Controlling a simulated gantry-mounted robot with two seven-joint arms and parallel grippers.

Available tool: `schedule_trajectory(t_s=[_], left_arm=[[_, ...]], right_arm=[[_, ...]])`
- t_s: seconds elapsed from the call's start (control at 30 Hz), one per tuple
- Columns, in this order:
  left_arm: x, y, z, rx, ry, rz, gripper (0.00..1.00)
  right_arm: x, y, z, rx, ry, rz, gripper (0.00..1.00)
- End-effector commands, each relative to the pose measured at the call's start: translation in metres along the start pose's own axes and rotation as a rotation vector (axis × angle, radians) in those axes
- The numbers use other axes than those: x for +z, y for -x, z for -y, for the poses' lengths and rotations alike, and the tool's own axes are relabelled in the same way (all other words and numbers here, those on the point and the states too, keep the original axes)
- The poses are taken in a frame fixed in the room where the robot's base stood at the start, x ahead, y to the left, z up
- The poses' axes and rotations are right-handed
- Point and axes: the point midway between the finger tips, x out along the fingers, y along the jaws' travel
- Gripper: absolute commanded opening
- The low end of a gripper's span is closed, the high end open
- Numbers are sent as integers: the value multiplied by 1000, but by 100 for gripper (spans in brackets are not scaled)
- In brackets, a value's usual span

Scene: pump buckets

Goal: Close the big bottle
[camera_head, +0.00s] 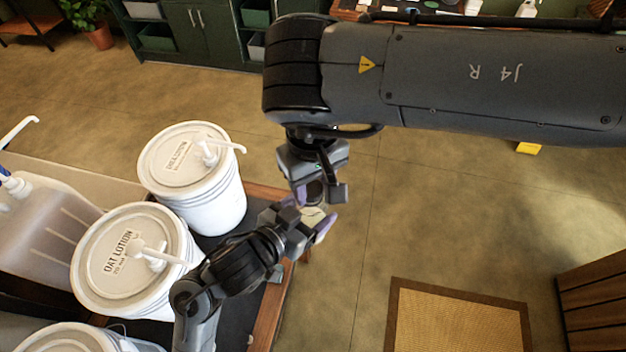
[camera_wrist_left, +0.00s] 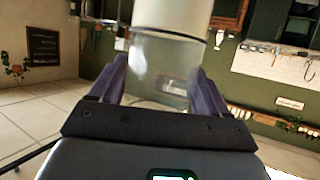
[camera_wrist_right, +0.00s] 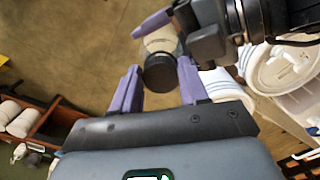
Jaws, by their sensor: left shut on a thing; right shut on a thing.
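The bottle has a clear body with pale contents and stands between my two grippers in the head view (camera_head: 312,214). My left gripper (camera_head: 299,222) is shut on its body, which fills the space between the purple fingers in the left wrist view (camera_wrist_left: 165,65). My right gripper (camera_head: 317,188) comes from above and is shut on the dark round cap (camera_wrist_right: 160,73). In the right wrist view the cap covers the bottle's top end. I cannot tell whether it is seated or threaded; the fingers partly hide the join.
Two large white pump buckets (camera_head: 180,160) (camera_head: 95,270) stand on the dark table to the left, close to my left arm. A translucent pump container (camera_head: 40,225) is further left. The table's wooden edge (camera_head: 277,310) lies below the grippers; open floor is to the right.

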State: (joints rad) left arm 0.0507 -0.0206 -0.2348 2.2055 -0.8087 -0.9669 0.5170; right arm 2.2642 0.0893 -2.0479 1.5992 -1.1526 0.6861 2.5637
Motion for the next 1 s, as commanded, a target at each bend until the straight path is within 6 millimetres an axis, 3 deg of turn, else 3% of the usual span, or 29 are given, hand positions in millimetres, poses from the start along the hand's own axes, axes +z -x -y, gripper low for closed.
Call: schedule_trajectory(t_s=[0.23,0.27,0.37,0.67,0.97,1.0], left_arm=[[-1,0,0,0,0,-2,14],[-1,0,0,0,0,-2,0],[-1,0,0,0,0,-2,0],[-1,0,0,0,0,-1,0],[0,0,0,1,-1,-1,0],[0,0,0,1,-1,-1,0]], right_arm=[[0,-6,0,-1,0,3,12],[0,-5,0,-1,-1,2,12],[0,-6,1,-4,-57,1,12],[-2,-6,5,-9,-525,4,12],[-2,-4,3,-4,-569,1,12],[-2,-4,3,-4,-569,0,45]])
